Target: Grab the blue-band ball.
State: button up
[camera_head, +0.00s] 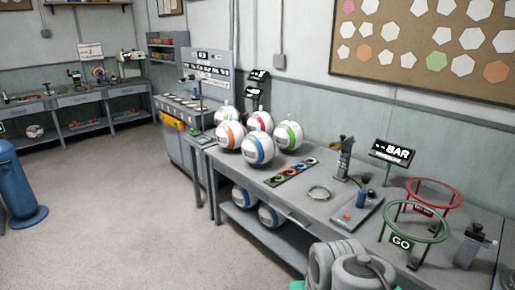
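A white ball with a blue band (258,148) sits on the grey workbench (297,205), at the front of a cluster of several white balls. An orange-band ball (230,134) is close behind it to the left. A green-band ball (288,135) is close to its right. A ball with a reddish band (260,120) and another white ball (225,114) stand behind. My gripper is not in view; only rounded grey parts of my arm show at the bottom edge, right of centre, well apart from the blue-band ball.
Two balls (270,215) with bluish marks lie on the shelf below. Right of the cluster are a strip of coloured rings (291,172), a flat metal ring (319,192), a small press (345,158), a BAR sign (392,152), and red (434,182) and green (413,240) hoops.

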aim_at(259, 147)
jog(key=i, duration=1.4)
jog(key=u, duration=0.75)
jog(key=i, duration=1.65)
jog(key=u, duration=0.3)
